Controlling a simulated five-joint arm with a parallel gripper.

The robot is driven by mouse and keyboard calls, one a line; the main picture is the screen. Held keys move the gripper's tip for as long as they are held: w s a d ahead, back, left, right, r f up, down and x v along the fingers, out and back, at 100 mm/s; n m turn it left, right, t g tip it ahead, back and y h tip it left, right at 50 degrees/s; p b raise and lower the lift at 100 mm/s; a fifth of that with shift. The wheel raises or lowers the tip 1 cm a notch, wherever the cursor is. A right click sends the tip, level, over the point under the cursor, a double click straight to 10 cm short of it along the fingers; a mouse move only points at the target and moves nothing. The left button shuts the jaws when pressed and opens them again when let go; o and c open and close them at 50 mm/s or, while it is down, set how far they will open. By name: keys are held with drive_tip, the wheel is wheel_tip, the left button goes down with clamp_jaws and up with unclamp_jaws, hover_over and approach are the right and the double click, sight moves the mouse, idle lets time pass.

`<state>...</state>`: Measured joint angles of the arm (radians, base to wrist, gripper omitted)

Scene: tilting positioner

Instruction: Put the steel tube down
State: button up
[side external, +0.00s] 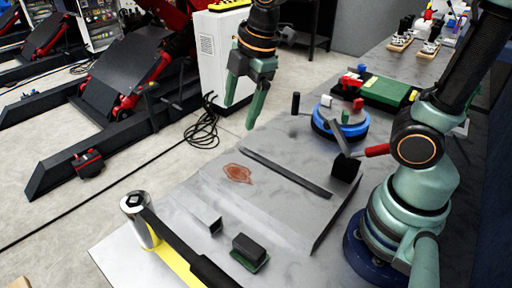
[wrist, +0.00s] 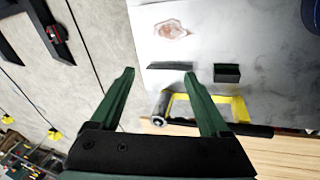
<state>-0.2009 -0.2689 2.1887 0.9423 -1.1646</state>
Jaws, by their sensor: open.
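My gripper (side external: 242,110) is open with nothing between its fingers, raised over the far left edge of the grey work table. It also shows open in the wrist view (wrist: 160,74). I cannot clearly make out a steel tube. A long dark metal bar (side external: 285,172) lies on a grey plate (side external: 255,208) on the table, apart from my gripper. A small grey angled piece (side external: 207,217) and a dark block on a green base (side external: 250,252) stand nearer the camera.
A blue round stand (side external: 341,126), a black block (side external: 345,168) and a green case (side external: 388,91) are farther right. A reddish stain (side external: 237,173) marks the plate.

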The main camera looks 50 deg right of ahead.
drive_tip(key=s+d+r+m+t, duration=0.1)
drive_tip(key=s+d+m, duration=0.4)
drive_tip(key=m, duration=1)
drive_tip(key=shift+s+d+r+m+t+h, duration=0.2)
drive_tip(key=shift+d+r+m+t+h, duration=0.15)
drive_tip(key=shift+d+t, duration=0.5)
